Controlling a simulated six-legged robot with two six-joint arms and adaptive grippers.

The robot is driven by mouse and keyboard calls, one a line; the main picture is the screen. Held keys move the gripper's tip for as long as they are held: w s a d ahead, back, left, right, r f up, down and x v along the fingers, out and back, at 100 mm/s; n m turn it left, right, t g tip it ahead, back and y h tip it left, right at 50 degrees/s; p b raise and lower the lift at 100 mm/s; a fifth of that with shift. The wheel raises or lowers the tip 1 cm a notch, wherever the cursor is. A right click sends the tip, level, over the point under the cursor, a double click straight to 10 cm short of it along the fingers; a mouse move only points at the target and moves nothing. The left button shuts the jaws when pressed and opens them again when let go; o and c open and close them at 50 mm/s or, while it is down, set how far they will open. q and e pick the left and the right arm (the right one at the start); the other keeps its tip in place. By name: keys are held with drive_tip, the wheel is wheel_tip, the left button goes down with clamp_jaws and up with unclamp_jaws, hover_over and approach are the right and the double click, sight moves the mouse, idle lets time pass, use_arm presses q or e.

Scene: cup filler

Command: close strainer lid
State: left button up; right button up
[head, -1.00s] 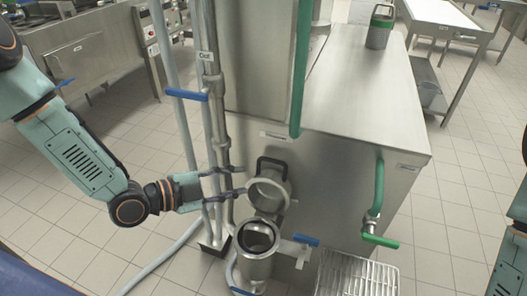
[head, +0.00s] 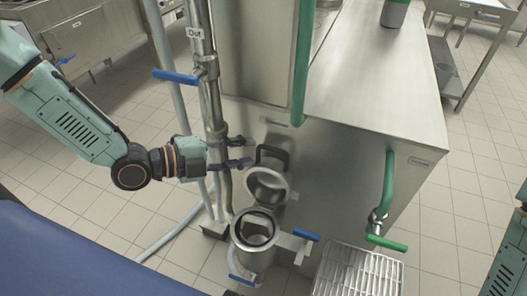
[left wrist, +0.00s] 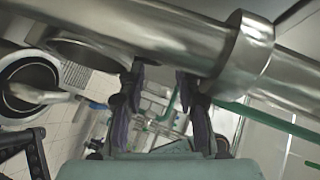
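The strainer (head: 238,239) is a steel cylinder with an open top beside the machine's front. Its round steel lid (head: 253,184) stands raised on the far side of the opening, with a black handle (head: 284,155) at its top. My left gripper (head: 246,152) is open, left of the handle and at about its height, with its fingers pointing right. They look empty and apart from the handle, though depth is hard to judge. In the left wrist view, the spread fingers (left wrist: 163,95) have nothing clearly between them. My right gripper is out of view; only part of that arm shows.
A vertical steel pipe (head: 196,55) with a blue-handled valve (head: 175,76) stands close to my left gripper. A blue lever (head: 306,235) is right of the strainer. A green-handled tap (head: 387,243) hangs over a metal grate (head: 355,275). The steel machine (head: 380,85) fills the middle.

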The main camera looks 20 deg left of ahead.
sight(268, 149)
use_arm(q)
drive_tip(key=b+x, duration=0.1)
drive_tip(key=x, duration=0.2)
drive_tip(key=shift+w+d+f+b, duration=0.1)
drive_tip(key=shift+w+d+b, duration=0.05)
drive_tip(key=shift+d+b, duration=0.2)
drive_tip(key=shift+w+d+f, duration=0.15)
drive_tip(key=shift+w+d, duration=0.1)
drive_tip(key=shift+w, duration=0.15)
drive_tip(key=shift+d+b, duration=0.1)
drive_tip(key=shift+b, duration=0.25)
drive_tip(key=shift+w+d, duration=0.1)
drive_tip(key=shift+w, duration=0.05)
clamp_jaws()
